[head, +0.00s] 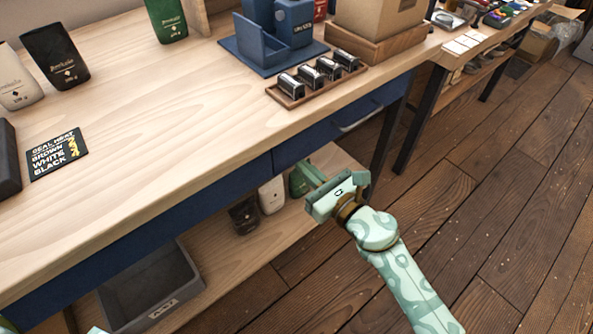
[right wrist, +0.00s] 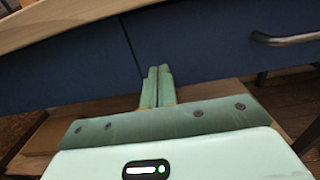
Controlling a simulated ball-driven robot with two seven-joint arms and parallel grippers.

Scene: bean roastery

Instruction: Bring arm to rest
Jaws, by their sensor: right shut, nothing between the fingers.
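My right gripper (head: 309,170) is at the end of my pale green patterned arm, which comes up from the bottom right in the head view. It is shut and empty, in front of the blue drawer fronts of the workbench (head: 180,110) and below its top edge. In the right wrist view the two green fingers (right wrist: 158,72) lie together with nothing between them, in front of a blue panel (right wrist: 75,70). My left gripper does not show. Only small mint-coloured bits show at the bottom left of the head view.
A drawer handle (head: 360,118) sticks out right of my gripper. The lower shelf holds bags (head: 271,195) and a grey crate (head: 150,290). A wooden tray (head: 290,100) with several dark-and-silver items stands near the bench edge. The wooden floor (head: 480,210) at right is clear.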

